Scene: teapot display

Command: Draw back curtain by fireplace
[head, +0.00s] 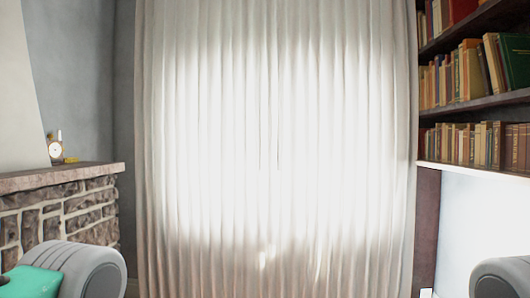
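A pale, pleated curtain (275,150) hangs in front of me and fills the middle of the head view from top to bottom. It is closed across its whole width, with bright light glowing through its centre. The stone fireplace (62,210) stands to the left, with a mantel (60,178) on top. Neither gripper shows in the head view. Rounded grey parts, which look like my own arm links, show in the lower left and lower right corners, both well in front of the curtain.
A small gold clock (55,149) stands on the mantel. Shelves of books (480,145) line the right side, close to the curtain's right edge. A teal item (30,283) is partly in view at the lower left; I cannot tell what it is.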

